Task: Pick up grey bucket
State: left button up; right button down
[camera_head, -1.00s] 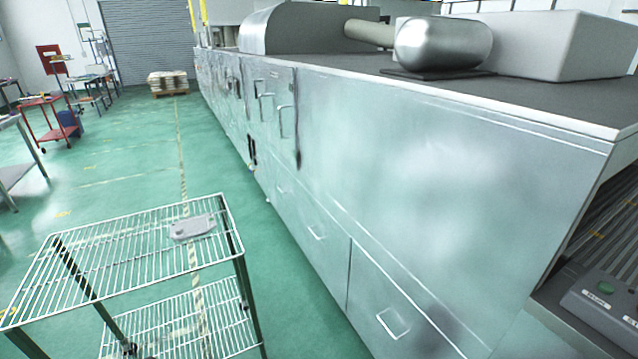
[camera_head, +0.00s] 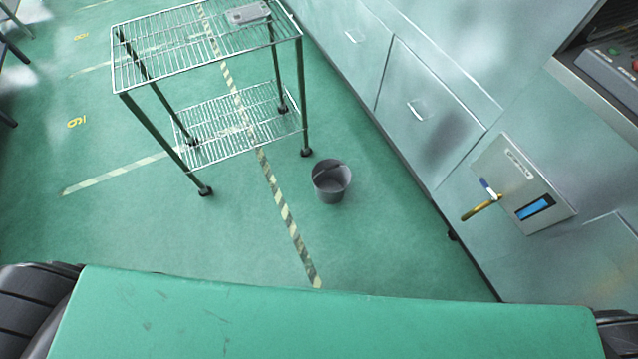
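The grey bucket (camera_head: 331,187) stands upright on the green floor, a little right of the picture's middle. Its open top faces up and its handle lies across the rim. It looks empty. It is apart from the wire rack and from the metal cabinet. Neither of my grippers shows in the head view.
A two-level wire rack (camera_head: 180,60) stands behind and left of the bucket, with a grey casting (camera_head: 249,13) on top. A metal cabinet (camera_head: 440,95) runs along the right, with a yellow-handled valve (camera_head: 482,207). A green surface (camera_head: 330,325) fills the front. Floor left of the bucket is clear.

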aim_at(330, 177)
jog(key=i+l+u, duration=0.15)
jog(key=i+l, duration=0.3)
jog(key=i+l+u, duration=0.2)
jog(key=i+l, duration=0.2)
jog(key=i+l+u, duration=0.15)
jog(key=i+l, duration=0.25)
jog(key=l, duration=0.2)
